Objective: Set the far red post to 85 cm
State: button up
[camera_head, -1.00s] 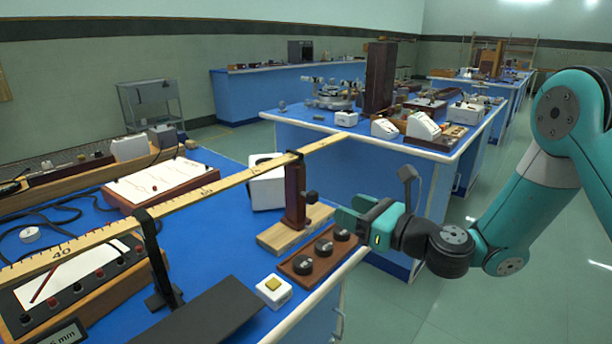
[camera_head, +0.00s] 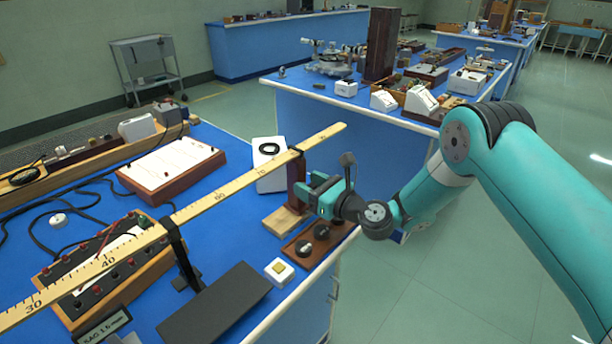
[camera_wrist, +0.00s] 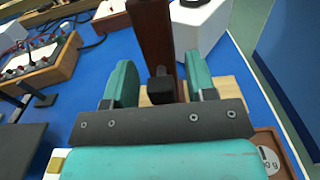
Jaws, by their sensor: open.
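The far red post (camera_head: 296,172) is a dark red-brown upright on a pale wooden base (camera_head: 285,220). A black clip at its top meets the yellow metre rule (camera_head: 245,182); the rule's figures beside it are too small to read surely. My gripper (camera_head: 312,192) is open at the post's right side. In the wrist view, the post (camera_wrist: 153,35) rises beyond my two teal fingers (camera_wrist: 160,78), with its black knob (camera_wrist: 162,85) between them. I see gaps beside the knob. The near support is a black stand (camera_head: 182,250) under the rule.
A board with dark dials (camera_head: 320,233) lies just below my gripper, near the bench edge. A white box (camera_head: 268,175) stands behind the post. A white button box (camera_head: 279,271), a dark plate (camera_head: 215,305) and a sag display (camera_head: 102,325) are nearer. Floor to the right is clear.

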jog(key=shift+w+a, duration=0.4)
jog(key=shift+a, duration=0.1)
grip_shut()
jog(key=shift+w+d+b, duration=0.3)
jog(key=shift+w+d, duration=0.35)
jog(key=shift+w, duration=0.2)
jog(key=shift+w+d+b, duration=0.25)
jog(key=shift+w+d, duration=0.4)
jog(key=shift+w, duration=0.15)
jog(key=shift+s, duration=0.1)
grip_release()
